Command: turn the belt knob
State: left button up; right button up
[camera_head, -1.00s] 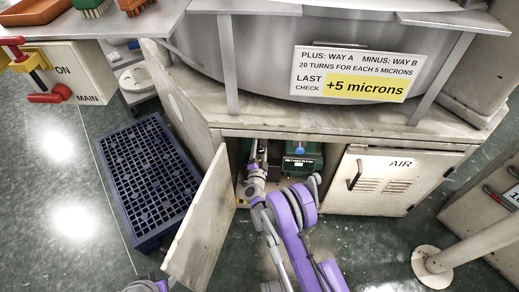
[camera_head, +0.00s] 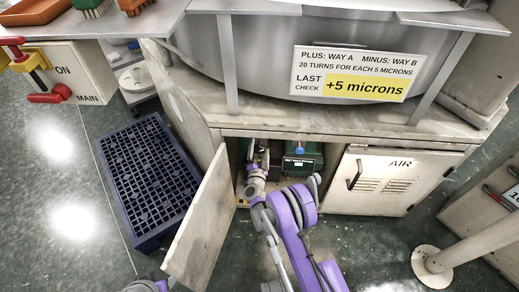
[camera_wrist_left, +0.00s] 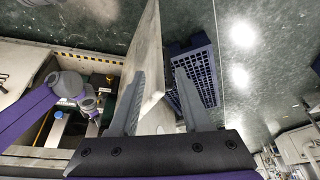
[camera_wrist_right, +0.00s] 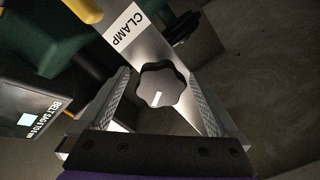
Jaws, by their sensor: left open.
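The black lobed knob (camera_wrist_right: 160,85) with a white mark sits on a metal plate beside a "CLAMP" label (camera_wrist_right: 127,30) in the right wrist view. My right gripper (camera_wrist_right: 164,92) is open, with one finger on each side of the knob and visible gaps at both sides. In the head view my right arm reaches into the open cabinet, where the knob cannot be made out. My left gripper (camera_wrist_left: 160,85) is open and empty of any gripped thing. The open cabinet door (camera_wrist_left: 153,60) shows beyond and between its fingers; contact cannot be told.
The cabinet door (camera_head: 203,225) stands open left of my right arm. A green unit (camera_head: 303,160) is inside the cabinet. A dark blue grated platform (camera_head: 150,180) lies left on the floor. The closed AIR door (camera_head: 380,180) is right. A post (camera_head: 470,248) stands further right.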

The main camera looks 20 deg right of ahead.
jog(key=p+v, duration=0.2)
jog(key=v, duration=0.8)
jog(key=shift+s, duration=0.4)
jog(key=shift+a, duration=0.15)
